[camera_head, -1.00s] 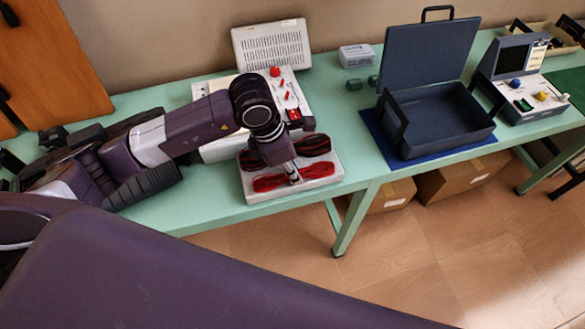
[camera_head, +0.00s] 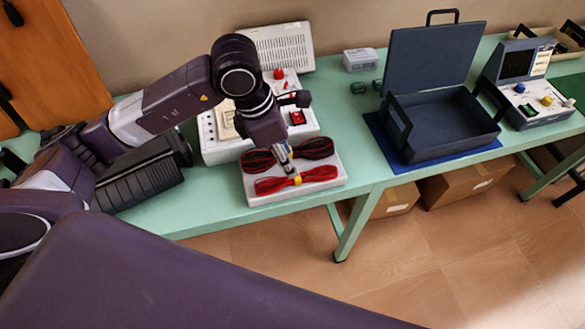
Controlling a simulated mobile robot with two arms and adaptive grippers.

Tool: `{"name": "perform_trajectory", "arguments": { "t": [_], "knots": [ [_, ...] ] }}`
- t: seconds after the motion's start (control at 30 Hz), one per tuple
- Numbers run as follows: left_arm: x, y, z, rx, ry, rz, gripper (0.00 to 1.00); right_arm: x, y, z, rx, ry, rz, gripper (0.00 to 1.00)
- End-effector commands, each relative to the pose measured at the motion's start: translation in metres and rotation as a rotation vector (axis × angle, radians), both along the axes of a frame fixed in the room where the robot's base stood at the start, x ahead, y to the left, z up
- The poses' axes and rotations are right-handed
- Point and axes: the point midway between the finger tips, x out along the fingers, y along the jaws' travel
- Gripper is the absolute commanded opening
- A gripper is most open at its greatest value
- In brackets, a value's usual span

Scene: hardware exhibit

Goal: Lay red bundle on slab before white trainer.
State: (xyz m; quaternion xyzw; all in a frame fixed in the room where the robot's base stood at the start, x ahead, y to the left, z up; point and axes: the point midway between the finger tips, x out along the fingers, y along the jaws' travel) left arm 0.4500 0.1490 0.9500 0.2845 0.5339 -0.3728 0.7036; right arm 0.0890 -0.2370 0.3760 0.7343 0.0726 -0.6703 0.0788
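The red bundle (camera_head: 268,185) is a long loop of red cable with a yellow tie at its middle. It lies along the front of the pale slab (camera_head: 337,157). The slab rests on the green bench before the white trainer (camera_head: 218,151). Two darker cable bundles (camera_head: 316,147) lie behind the red one on the slab. My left gripper (camera_head: 291,170) points down over the slab, with its fingertips close behind and above the yellow tie. Its finger gap is too small to make out, and contact with the bundle is unclear. My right gripper is out of view.
A dark open case (camera_head: 440,125) sits on a blue mat to the right. Green bench (camera_head: 357,172) is clear between slab and mat. A small clear box (camera_head: 360,60) stands at the back. A grey instrument (camera_head: 521,85) stands further right.

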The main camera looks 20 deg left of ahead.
Motion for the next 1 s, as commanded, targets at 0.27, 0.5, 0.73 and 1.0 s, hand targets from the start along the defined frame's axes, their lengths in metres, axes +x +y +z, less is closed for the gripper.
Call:
{"name": "perform_trajectory", "arguments": {
  "t": [0.27,0.5,0.73,1.0],
  "knots": [
    [-0.006,0.009,0.038,0.000,-0.001,0.000,0.37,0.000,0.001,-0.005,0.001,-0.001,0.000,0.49],
    [-0.007,0.010,0.044,0.001,0.001,0.000,0.37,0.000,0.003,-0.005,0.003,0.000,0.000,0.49],
    [-0.007,0.010,0.043,0.000,0.000,0.000,0.37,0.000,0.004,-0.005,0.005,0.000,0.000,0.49],
    [-0.007,0.010,0.043,0.001,0.001,0.000,0.37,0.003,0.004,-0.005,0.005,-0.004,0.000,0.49]
  ]
}}
